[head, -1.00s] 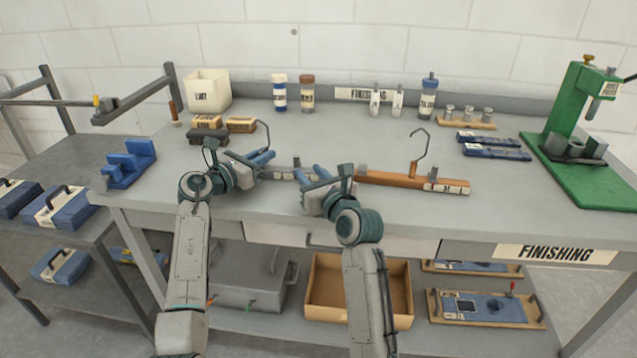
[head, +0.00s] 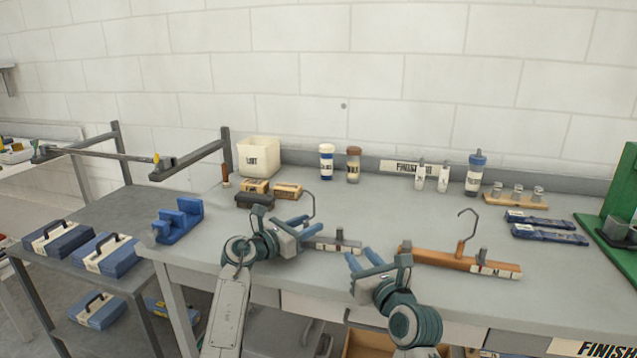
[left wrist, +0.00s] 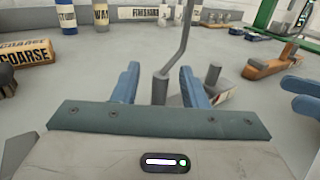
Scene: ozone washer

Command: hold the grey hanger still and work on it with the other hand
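The grey hanger (head: 335,245) lies on the bench with its hook upright. My left gripper (head: 307,225) is at its middle. In the left wrist view my left fingers (left wrist: 160,85) stand open on either side of the hanger's neck (left wrist: 161,90), with a gap showing on both sides. The hanger's left part is hidden behind my left gripper. My right gripper (head: 363,260) is open and empty, just in front of the hanger's right end. A blue finger of it also shows at the right edge of the left wrist view (left wrist: 303,97).
An orange-brown wooden hanger (head: 445,257) lies to the right. Sanding blocks (head: 287,191), a white bin (head: 259,157) and bottles (head: 327,162) stand behind. The bench middle behind the hangers is clear.

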